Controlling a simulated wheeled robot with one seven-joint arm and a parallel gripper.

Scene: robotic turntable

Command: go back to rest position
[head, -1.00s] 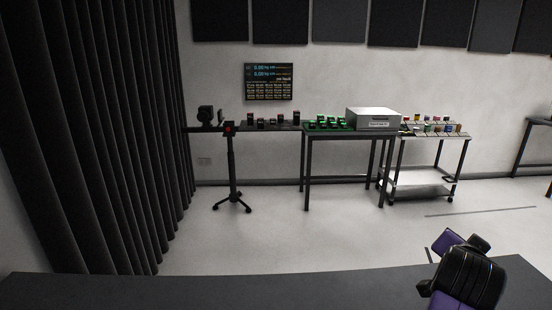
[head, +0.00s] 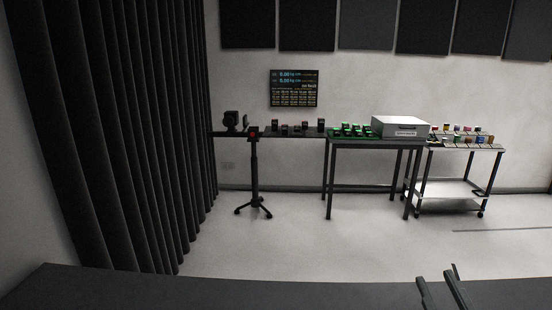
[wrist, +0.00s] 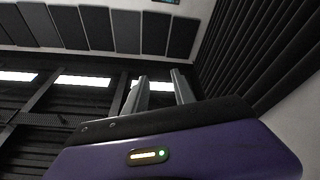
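My gripper (head: 435,277) shows at the bottom right of the head view, as two thin dark fingers over the dark surface close to me. In the wrist view my gripper (wrist: 160,77) points up toward the ceiling and wall panels. Its two grey fingers stand apart with nothing between them. The purple and black gripper body fills the lower part of that view.
A dark table (head: 375,143) holds green-lit items and a white box (head: 400,126). A white cart (head: 450,190) with small coloured items stands right of it. A stand (head: 254,180) is at left, near a black curtain (head: 120,130). The floor between is clear.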

